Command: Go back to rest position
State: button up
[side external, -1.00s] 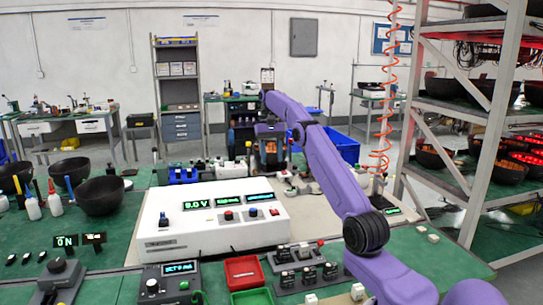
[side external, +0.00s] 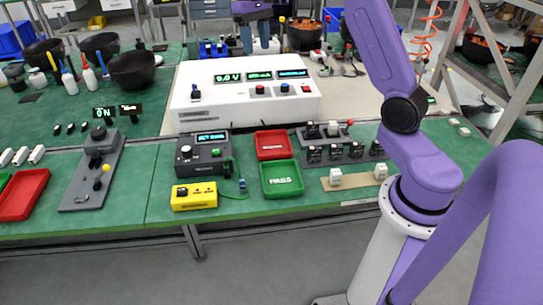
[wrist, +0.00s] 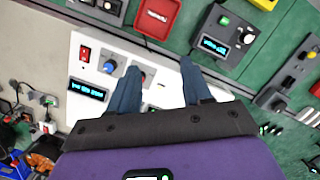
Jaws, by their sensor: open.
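My gripper (side external: 255,40) is at the top of the side external view, its fingers pointing down over the back of the white power-supply box (side external: 215,108). In the wrist view my gripper (wrist: 160,65) has its two blue-grey fingers spread apart, with nothing between them. The white box (wrist: 88,68) lies below the fingers there, with knobs and a lit display. The upper part of my gripper is cut off by the top edge of the side external view. I cannot tell the exact height of the fingertips above the box.
A red tray (side external: 272,155) and a green PASS tray (side external: 268,193) sit in front of the box. A dark grey meter (side external: 203,138) and a yellow device (side external: 194,206) stand left of them. Black bowls (side external: 135,85) are at the back left. A metal rack (side external: 480,100) stands right.

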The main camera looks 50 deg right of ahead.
jog(key=s+a+f+n+t, duration=0.15)
jog(key=s+a+n, duration=0.55)
jog(key=s+a, duration=0.9)
jog(key=s+f+n, duration=0.3)
jog(key=s+n, duration=0.1)
jog(key=s, duration=0.5)
jog(key=s+f+n, duration=0.3)
jog(key=s+f, duration=0.1)
jog(key=s, duration=0.6)
jog(key=shift+a+f+n, duration=0.25)
jog(key=shift+a+n, duration=0.05)
jog(key=shift+n, duration=0.1)
jog(key=shift+t, duration=0.25)
